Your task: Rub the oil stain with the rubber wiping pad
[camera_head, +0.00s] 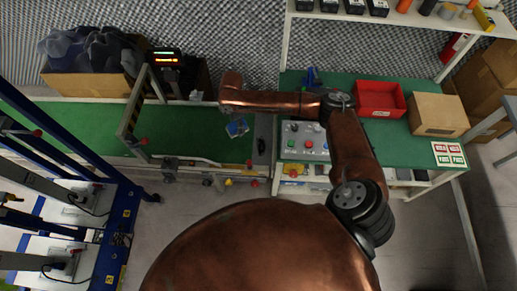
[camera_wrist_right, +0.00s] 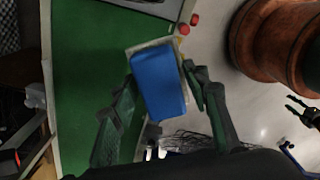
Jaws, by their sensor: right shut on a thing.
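The rubber wiping pad (camera_wrist_right: 158,82) is a blue block with a pale edge. In the right wrist view it sits between the two fingers of my right gripper (camera_wrist_right: 160,74), which is shut on it. In the head view the blue pad (camera_head: 237,128) shows over the green belt, near its front edge, below my copper wrist. I cannot tell whether it touches the belt. I cannot make out an oil stain in either view. Dark prongs at the right edge of the wrist view may be my left gripper; their state is unclear.
The green belt (camera_head: 80,125) stretches left, with a metal frame (camera_head: 133,115) standing over it. A control panel (camera_head: 305,141) is right of the pad. A red bin (camera_head: 380,98) and a cardboard box (camera_head: 438,114) stand farther right. A blue rack (camera_head: 122,215) is at left.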

